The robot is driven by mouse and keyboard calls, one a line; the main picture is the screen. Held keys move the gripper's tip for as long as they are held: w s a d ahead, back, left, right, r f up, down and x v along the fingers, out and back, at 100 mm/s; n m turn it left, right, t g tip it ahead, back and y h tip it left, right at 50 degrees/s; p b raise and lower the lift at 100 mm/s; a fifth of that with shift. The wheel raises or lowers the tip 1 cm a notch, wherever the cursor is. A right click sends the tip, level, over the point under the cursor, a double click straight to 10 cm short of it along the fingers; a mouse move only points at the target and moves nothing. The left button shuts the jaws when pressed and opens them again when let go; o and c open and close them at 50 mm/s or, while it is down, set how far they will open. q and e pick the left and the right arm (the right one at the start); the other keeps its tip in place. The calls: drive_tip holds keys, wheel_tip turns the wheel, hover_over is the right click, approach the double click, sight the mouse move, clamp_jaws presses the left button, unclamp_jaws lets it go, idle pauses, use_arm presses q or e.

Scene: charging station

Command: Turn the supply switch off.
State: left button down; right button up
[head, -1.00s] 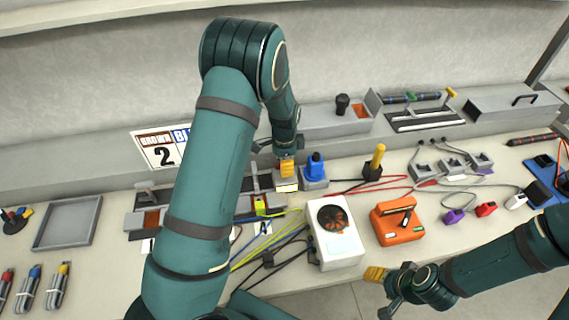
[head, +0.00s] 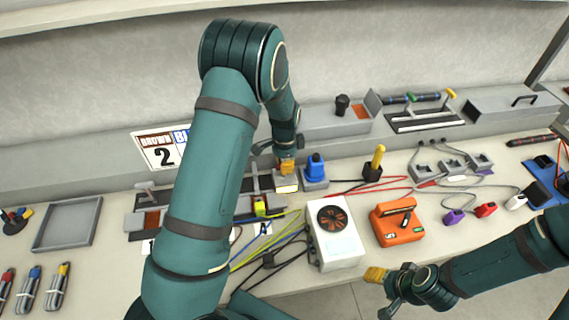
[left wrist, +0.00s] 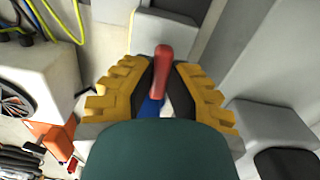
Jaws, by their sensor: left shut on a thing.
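My left gripper (head: 286,168) is over a small grey box (head: 286,187) with a pale front, left of a blue-handled unit. In the left wrist view the yellow-padded fingers of this gripper (left wrist: 160,95) are shut on a red-tipped lever (left wrist: 163,68), which I take to be the supply switch. A blue part (left wrist: 152,107) shows below the red tip. The lever is hidden by the gripper in the head view, and I cannot tell its exact setting. My right gripper (head: 376,275) is at the bench's front edge, away from the switch; its fingertips are too small to judge.
The blue-handled unit (head: 315,170) stands close on the right of the grey box. A white fan box (head: 336,240), an orange device (head: 397,222) and a yellow-handled post (head: 376,162) stand nearby. Several cables run across the bench. A grey tray (head: 66,243) lies at the left.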

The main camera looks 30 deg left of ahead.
use_arm(q)
drive_tip(key=n, duration=0.8)
drive_tip(key=shift+n+p, duration=0.3)
drive_tip(key=shift+p, duration=0.05)
drive_tip(key=n, duration=0.4)
drive_tip(key=shift+p, duration=0.35)
drive_tip(key=shift+f+n+p, duration=0.1)
drive_tip(key=shift+n+p, duration=0.25)
drive_tip(key=shift+n, duration=1.75)
drive_tip(key=shift+s, duration=0.1)
drive_tip(key=c, duration=0.9)
unclamp_jaws()
drive_tip(key=shift+c, duration=0.2)
